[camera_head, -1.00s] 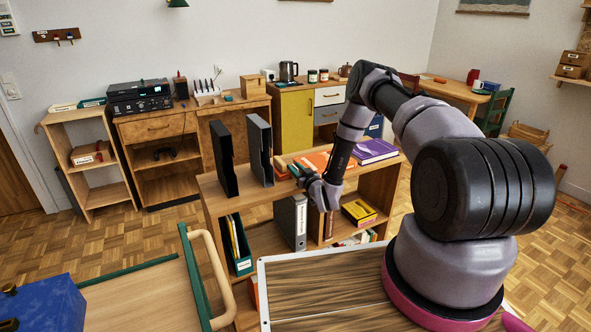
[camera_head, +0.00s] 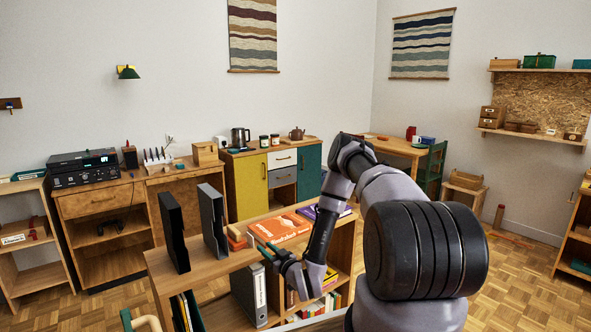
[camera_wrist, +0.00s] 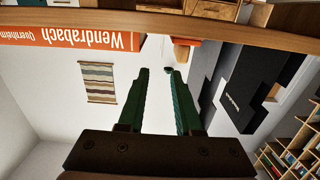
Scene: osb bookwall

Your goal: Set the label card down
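My gripper (camera_head: 270,250) is at the front edge of the low bookcase top (camera_head: 215,262), just left of the orange book. In the wrist view my gripper (camera_wrist: 161,72) has its two green fingers apart, with bare wall showing between them and nothing visibly held. I cannot pick out the label card for certain. A small white card-like piece (camera_head: 13,239) shows on the shelf at the far left, too small to identify.
On the bookcase top stand a black file (camera_head: 173,232) and a grey file (camera_head: 213,222). Beside my gripper lies an orange book (camera_head: 279,229), its spine upside down in the wrist view (camera_wrist: 70,38). A grey binder (camera_head: 249,294) stands below.

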